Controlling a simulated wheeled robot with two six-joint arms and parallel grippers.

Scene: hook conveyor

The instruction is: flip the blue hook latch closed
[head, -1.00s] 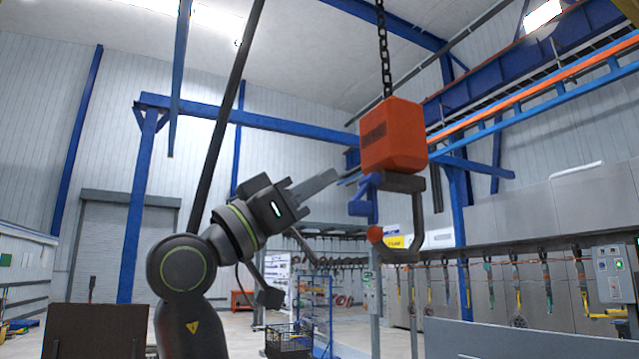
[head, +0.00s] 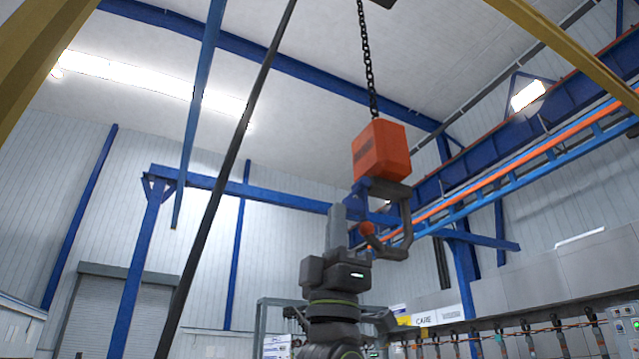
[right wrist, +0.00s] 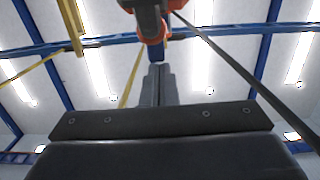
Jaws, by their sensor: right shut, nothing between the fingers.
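The orange hook block (head: 381,152) hangs from a dark chain. My right gripper (head: 337,208) points up, shut and empty, just left of the latch and hook opening. In the right wrist view the closed fingertips (right wrist: 157,68) are just below a blue piece; contact cannot be told. My left gripper is out of view.
The chain (head: 366,65) runs up from the block. Blue beams (head: 240,189) and an orange-and-blue rail (head: 480,195) lie behind. Straps hang from a rack at the lower right. The air left of my right gripper looks clear.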

